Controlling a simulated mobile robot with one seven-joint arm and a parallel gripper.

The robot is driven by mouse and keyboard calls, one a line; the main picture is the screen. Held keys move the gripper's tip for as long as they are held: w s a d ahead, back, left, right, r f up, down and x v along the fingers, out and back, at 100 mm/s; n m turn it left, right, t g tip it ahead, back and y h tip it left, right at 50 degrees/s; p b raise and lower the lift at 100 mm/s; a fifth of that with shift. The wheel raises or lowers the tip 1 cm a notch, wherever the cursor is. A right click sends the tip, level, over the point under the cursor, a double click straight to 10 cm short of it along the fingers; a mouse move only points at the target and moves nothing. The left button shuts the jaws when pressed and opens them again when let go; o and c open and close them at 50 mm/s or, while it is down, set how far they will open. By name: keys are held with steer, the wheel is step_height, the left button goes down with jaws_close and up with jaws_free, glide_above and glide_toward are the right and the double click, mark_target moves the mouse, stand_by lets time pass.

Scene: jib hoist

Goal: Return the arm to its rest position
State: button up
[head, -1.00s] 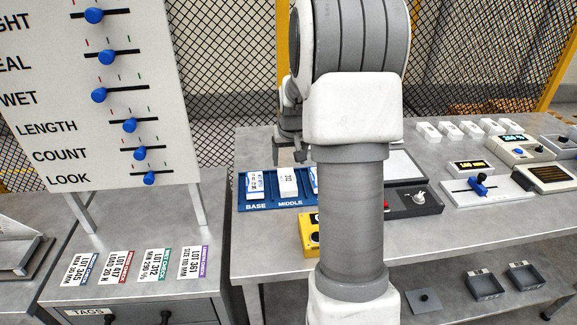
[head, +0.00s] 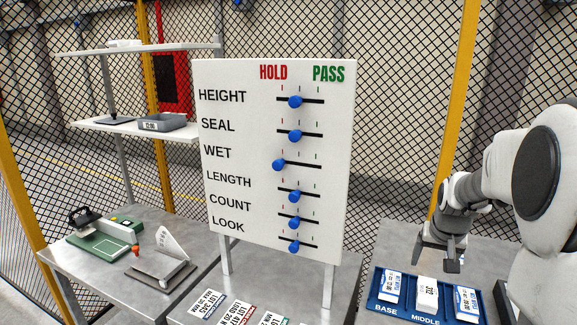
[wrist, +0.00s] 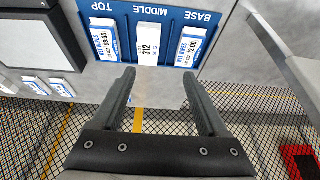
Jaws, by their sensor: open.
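My arm (head: 545,190) is at the right of the head view, bent, with its hand pointing down. My gripper (head: 440,258) hangs above the back of the blue tray (head: 405,312) marked BASE and MIDDLE. In the wrist view my gripper (wrist: 160,95) has its two dark fingers wide apart with nothing held between them. The tray (wrist: 172,58), labelled TOP, MIDDLE and BASE there, lies beyond the fingertips. It holds three white packs, one in each compartment; the middle pack (wrist: 149,40) reads 312. The fingers look apart from the packs.
A white board (head: 270,160) with several blue sliders stands on the middle table, label cards before it. A side table (head: 90,265) at left carries a green-based device and a tilted card. Shelves (head: 140,128) and mesh fencing stand behind. Yellow posts (head: 455,110) flank the space.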

steer(key=s+a+r+n, duration=0.1)
steer(key=s+a+r, duration=0.8)
steer(key=a, duration=0.1)
steer(key=s+a+n+y, duration=0.1)
steer(key=s+a+n, duration=0.1)
steer(key=s+a, duration=0.3)
steer(key=s+a+n+t, duration=0.1)
steer(key=s+a, duration=0.4)
steer(key=s, duration=0.5)
steer(key=shift+s+a+f+n+y, duration=0.2)
steer(key=shift+a+f+n+y, duration=0.2)
steer(key=shift+n, duration=0.2)
